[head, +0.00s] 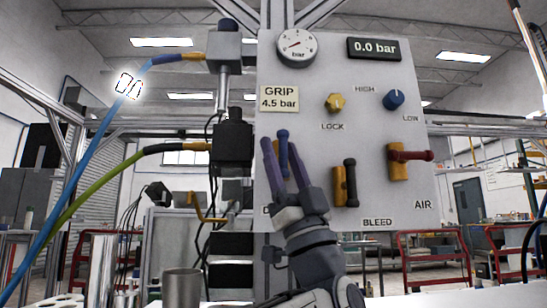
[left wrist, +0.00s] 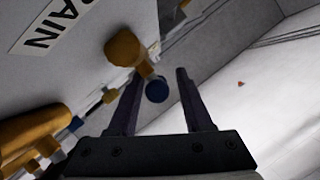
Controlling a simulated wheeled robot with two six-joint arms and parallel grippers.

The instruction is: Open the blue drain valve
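The blue drain valve handle (head: 283,150) stands upright low on the left of the grey panel. My left gripper (head: 280,146) is in front of it, with its two dark fingers spread to either side of the handle in this view. The left wrist view shows the valve's yellow body (left wrist: 124,48) and the blue handle end (left wrist: 157,90) in the gap between the open fingers (left wrist: 160,72). I cannot tell whether a finger touches the handle. The gripper hides the valve's lower part and most of its label in the head view. My right gripper is not in view.
Hoses run at left.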

